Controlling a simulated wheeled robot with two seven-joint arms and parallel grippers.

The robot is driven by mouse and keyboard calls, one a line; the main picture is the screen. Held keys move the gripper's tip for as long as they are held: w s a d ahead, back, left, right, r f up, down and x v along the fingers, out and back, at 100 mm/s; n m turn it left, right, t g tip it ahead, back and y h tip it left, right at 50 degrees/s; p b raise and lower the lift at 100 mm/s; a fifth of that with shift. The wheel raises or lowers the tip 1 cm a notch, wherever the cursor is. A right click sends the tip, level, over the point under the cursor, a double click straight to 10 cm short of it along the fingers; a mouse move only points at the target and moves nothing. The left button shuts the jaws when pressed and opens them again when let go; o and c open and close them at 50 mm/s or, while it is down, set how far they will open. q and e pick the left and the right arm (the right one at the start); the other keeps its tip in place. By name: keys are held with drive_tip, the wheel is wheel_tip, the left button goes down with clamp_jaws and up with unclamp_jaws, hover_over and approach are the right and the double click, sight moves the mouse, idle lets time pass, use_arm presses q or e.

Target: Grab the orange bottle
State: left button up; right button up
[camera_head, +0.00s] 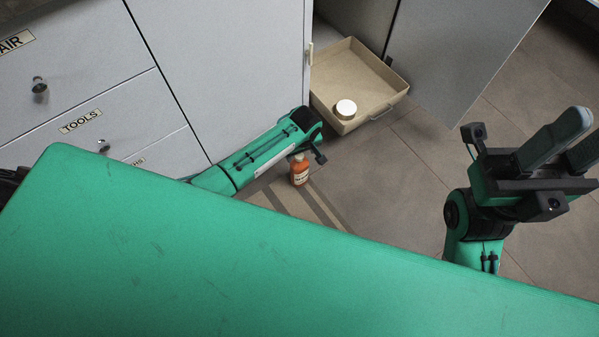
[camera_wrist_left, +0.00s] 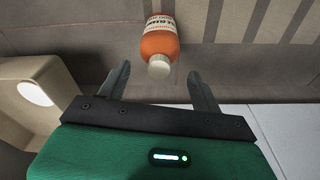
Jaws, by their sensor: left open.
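The orange bottle (camera_head: 299,171) has a white label and stands upright on the floor, below the end of my left arm. In the left wrist view the orange bottle (camera_wrist_left: 160,40) lies just ahead of the fingertips, its pale cap facing the camera, roughly centred between them. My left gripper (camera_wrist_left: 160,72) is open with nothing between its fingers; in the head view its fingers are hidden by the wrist. My right gripper (camera_head: 587,131) is raised at the right edge, with a gap between its fingers, partly cut off and away from the bottle.
A beige open tray (camera_head: 386,109) with a white round item (camera_head: 346,109) sits beyond the left gripper, by the open cabinet door (camera_head: 462,55). Grey drawers (camera_head: 130,110) stand at left. My green body top fills the foreground. Tiled floor (camera_head: 400,190) is free to the right.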

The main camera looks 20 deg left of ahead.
sight(299, 156)
use_arm(q)
drive_tip(key=f+b, duration=0.2)
drive_tip(key=w+f, duration=0.1)
drive_tip(key=shift+a+f+b, duration=0.25)
drive_tip(key=shift+a+b, duration=0.15)
drive_tip(key=shift+f+b, duration=0.45)
drive_tip(key=shift+f, duration=0.35)
drive_tip(key=shift+r, duration=0.1)
clamp_jaws()
